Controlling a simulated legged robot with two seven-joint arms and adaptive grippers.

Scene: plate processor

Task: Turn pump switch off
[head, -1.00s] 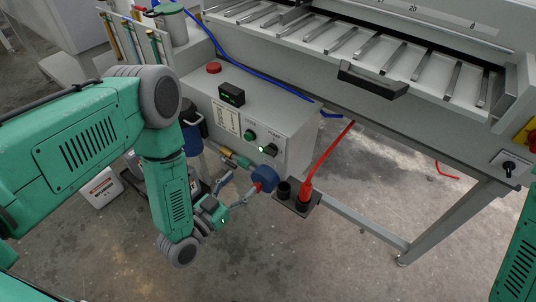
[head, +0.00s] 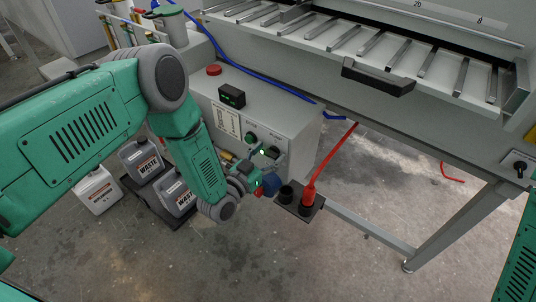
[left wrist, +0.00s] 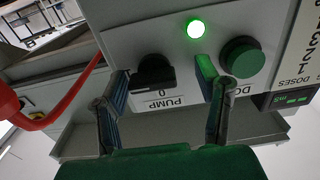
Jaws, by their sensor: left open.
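The pump switch is a black knob (left wrist: 153,72) above the "PUMP" label in the left wrist view. In the head view the knob (head: 272,152) shows small on the front of the light grey control box (head: 288,130). A lit green lamp (left wrist: 197,30) is near it. My left gripper (left wrist: 163,82) is open, with one finger on each side of the knob in that view; I cannot tell whether they touch it. In the head view the left gripper (head: 262,168) is close to the panel, partly hidden by its wrist. My right gripper is out of view.
A green button (left wrist: 242,60) is beside the lamp. Waste canisters (head: 142,158) stand on the floor at left.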

